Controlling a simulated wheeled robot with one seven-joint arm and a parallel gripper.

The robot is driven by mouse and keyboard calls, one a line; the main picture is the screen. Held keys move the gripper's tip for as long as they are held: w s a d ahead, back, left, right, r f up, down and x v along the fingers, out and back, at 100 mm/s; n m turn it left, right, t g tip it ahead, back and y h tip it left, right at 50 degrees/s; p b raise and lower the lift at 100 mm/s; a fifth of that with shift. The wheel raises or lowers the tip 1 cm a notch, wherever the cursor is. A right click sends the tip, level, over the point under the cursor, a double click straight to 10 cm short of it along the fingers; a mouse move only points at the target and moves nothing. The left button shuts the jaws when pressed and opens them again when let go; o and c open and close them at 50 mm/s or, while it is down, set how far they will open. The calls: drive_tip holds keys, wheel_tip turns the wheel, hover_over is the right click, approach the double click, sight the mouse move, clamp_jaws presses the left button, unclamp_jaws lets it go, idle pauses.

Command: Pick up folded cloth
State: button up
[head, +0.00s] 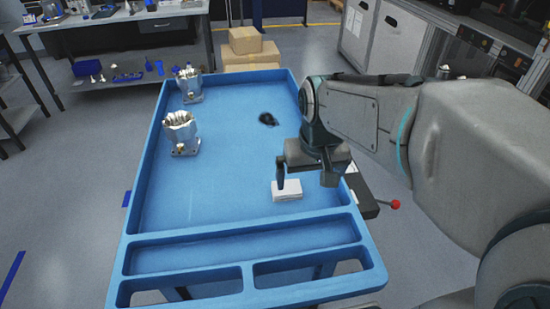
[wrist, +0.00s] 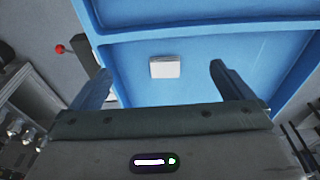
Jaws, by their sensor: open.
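The folded cloth (head: 288,192) is a small white flat rectangle lying on the blue tray-topped cart (head: 228,165), near its right side and just behind the front divider. In the wrist view the cloth (wrist: 164,67) lies beyond my fingers, between their lines and apart from them. My gripper (wrist: 160,80) is open and empty, with its two fingers spread wide. In the head view my gripper (head: 300,183) points down above the cloth, and one finger overlaps the cloth's edge in the picture.
Two metal housings (head: 181,135) (head: 189,86) stand at the tray's left. A small black object (head: 268,119) lies at the tray's middle right. The tray has raised rims and front compartments. A red knob (head: 395,204) sticks out at the right. Cardboard boxes (head: 247,50) stand behind.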

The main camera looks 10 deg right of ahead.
drive_tip(key=w+f+g+b, duration=0.15)
drive_tip(key=w+f, duration=0.25)
drive_tip(key=w, duration=0.6)
drive_tip(key=b, duration=0.4)
hover_over(287, 187)
drive_tip(key=shift+g, duration=0.35)
drive_tip(key=f, duration=1.3)
drive_tip(key=shift+s+f, duration=0.2)
drive_tip(key=shift+f, duration=0.15)
drive_tip(key=shift+w+f+p, duration=0.15)
drive_tip(key=shift+f+p, duration=0.15)
drive_tip(key=shift+f, duration=2.85)
drive_tip(key=c, duration=0.8)
